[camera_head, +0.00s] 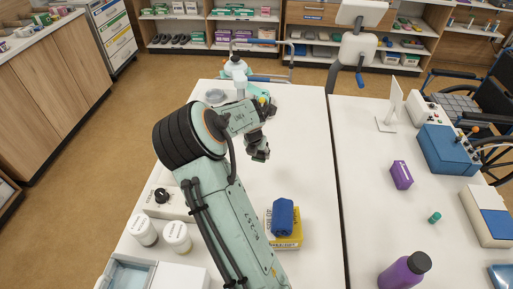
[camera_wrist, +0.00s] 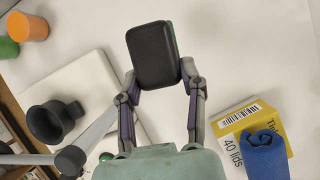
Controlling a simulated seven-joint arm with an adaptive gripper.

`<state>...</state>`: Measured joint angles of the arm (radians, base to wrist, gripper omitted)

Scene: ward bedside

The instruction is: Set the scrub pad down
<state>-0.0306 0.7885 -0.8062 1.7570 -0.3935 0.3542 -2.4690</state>
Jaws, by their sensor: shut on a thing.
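A dark rectangular pad with rounded corners and a thin greenish edge (camera_wrist: 153,55), which looks like the scrub pad, is between the fingers of my gripper (camera_wrist: 160,85) in the wrist view. The gripper is shut on it, with a finger on either side. In the head view my gripper (camera_head: 260,152) is over the left white table (camera_head: 305,150), near its middle. The pad is hard to tell from the dark fingers there. I cannot tell its exact height above the table.
A yellow box (camera_head: 288,241) bears a rolled blue cloth (camera_head: 283,216) near the front; both show lower right in the wrist view. Two white jars (camera_head: 177,236) and a dial box (camera_head: 168,203) stand left. A purple box (camera_head: 400,175) is on the right table. Table right of my gripper is clear.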

